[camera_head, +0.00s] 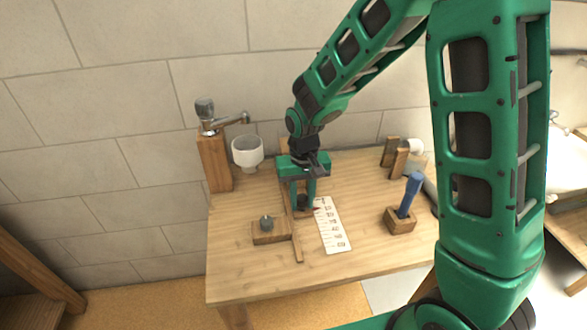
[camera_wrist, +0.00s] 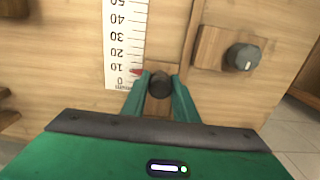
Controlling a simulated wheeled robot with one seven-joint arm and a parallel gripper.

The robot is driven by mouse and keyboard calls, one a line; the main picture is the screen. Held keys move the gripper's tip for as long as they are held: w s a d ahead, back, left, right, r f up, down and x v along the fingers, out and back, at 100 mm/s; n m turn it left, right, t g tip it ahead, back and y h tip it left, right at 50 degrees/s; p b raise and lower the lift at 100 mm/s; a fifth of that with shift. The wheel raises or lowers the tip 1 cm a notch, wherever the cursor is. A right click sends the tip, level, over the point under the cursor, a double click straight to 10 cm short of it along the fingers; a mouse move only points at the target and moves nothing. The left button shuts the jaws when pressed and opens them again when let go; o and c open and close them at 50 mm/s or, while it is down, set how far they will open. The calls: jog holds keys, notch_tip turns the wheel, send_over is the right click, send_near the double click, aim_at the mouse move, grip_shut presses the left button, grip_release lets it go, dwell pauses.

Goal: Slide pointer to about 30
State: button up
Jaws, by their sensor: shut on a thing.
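The white printed scale (camera_head: 333,230) lies flat on the wooden table, and it also shows in the wrist view (camera_wrist: 125,42) with 0 nearest my gripper. The small red pointer (camera_wrist: 137,71) is at the scale's edge, close to the 10 mark. The dark round knob (camera_wrist: 160,82) of the slider sits beside it on a wooden block. My gripper (camera_head: 303,204) is shut on this knob; in the wrist view its two green fingers (camera_wrist: 160,88) stand on either side of it. The wooden rail (camera_head: 297,245) runs along the scale; my gripper hides its far part in the head view.
A wooden block with a grey dial (camera_head: 266,223) is left of the rail. A blue-handled lever (camera_head: 410,195) on a wooden base stands to the right. A tap on a post (camera_head: 217,165) and a white cup (camera_head: 247,150) are at the back left.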

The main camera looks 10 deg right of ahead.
jog(key=shift+s+a, duration=0.1)
jog(key=shift+s, duration=2.55)
jog(key=o, duration=2.1)
jog(key=shift+c, duration=0.2)
jog(key=shift+a, duration=0.25)
jog(key=shift+w+r, duration=0.2)
jog(key=shift+r, duration=0.3)
notch_tip(320, 180, up, 6)
jog(key=shift+s+d, duration=0.2)
jog(key=shift+d, duration=0.05)
